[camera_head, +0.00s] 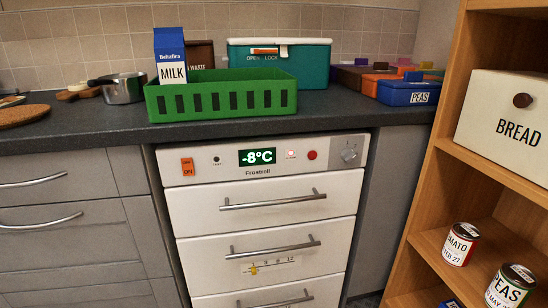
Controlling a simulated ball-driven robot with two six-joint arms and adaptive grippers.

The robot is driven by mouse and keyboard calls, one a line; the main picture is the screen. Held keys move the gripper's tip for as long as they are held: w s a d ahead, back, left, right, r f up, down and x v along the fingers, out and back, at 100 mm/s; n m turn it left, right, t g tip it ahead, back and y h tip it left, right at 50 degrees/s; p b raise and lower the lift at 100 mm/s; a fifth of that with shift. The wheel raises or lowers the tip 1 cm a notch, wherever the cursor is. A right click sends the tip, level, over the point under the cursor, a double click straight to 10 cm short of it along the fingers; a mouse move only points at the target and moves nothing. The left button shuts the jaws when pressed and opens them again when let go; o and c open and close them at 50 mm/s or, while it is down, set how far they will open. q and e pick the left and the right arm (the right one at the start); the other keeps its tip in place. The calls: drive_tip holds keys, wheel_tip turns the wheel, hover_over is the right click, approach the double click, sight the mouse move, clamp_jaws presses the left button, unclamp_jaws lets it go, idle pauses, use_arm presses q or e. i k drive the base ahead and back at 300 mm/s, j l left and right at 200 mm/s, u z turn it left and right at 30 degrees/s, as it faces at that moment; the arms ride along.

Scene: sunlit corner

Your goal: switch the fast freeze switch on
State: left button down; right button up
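The white Frostroll freezer (215,206) stands under the dark counter with its drawers shut. On its front panel, at the left end, is an orange switch (187,166). "ON" reads on its lower part; the smaller lettering above is too small to read, and I cannot tell which way it is pressed. Neither of my grippers shows.
On the counter are a green slotted basket (222,101) with a milk carton (171,56), a teal cool box (310,62), a pot (122,89) and a blue PEAS box (408,92). A wooden shelf (455,88) with cans and a BREAD box (503,122) stands right. The freezer front looks unobstructed.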

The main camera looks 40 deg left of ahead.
sight(187, 163)
drive_tip(key=u, duration=1.75)
